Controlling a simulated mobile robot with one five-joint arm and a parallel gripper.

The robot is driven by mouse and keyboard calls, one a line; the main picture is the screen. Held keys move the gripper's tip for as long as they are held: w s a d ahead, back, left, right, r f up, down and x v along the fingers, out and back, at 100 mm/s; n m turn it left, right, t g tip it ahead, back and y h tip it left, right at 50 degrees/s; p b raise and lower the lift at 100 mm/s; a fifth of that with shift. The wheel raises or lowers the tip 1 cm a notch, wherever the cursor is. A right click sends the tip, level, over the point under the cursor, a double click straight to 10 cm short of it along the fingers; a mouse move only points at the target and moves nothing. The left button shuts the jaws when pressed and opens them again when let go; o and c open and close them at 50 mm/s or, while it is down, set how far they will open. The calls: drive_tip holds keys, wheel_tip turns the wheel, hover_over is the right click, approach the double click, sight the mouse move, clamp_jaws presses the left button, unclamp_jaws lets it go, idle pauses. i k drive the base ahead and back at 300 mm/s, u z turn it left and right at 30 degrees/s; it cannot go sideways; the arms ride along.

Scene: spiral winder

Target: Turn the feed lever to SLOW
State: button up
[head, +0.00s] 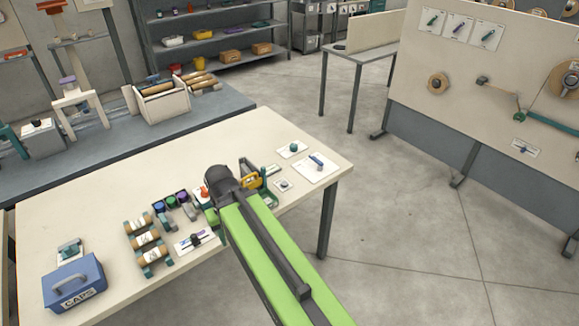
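A white plate (316,167) with a small blue lever (316,160) lies near the right end of the cream table. A second white plate (183,246) carries a dark knob (195,239) and a purple strip, just left of my arm. I cannot tell which of these is the feed lever; any lettering is too small to read. My green arm reaches over the table from the lower right and ends in a dark joint. The joint hides part of the table fittings behind it. My gripper does not show.
Left on the cream table (95,205) stand a blue CAPS box (74,283), wooden rollers (146,239) and several coloured knobs. A yellow part (250,178) and a teal knob (293,147) sit right of my arm joint. The floor right of the table is clear.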

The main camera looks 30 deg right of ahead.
sight(317, 161)
drive_tip(key=u, duration=0.1)
drive_tip(key=i, duration=1.25)
drive_tip(key=u, duration=0.15)
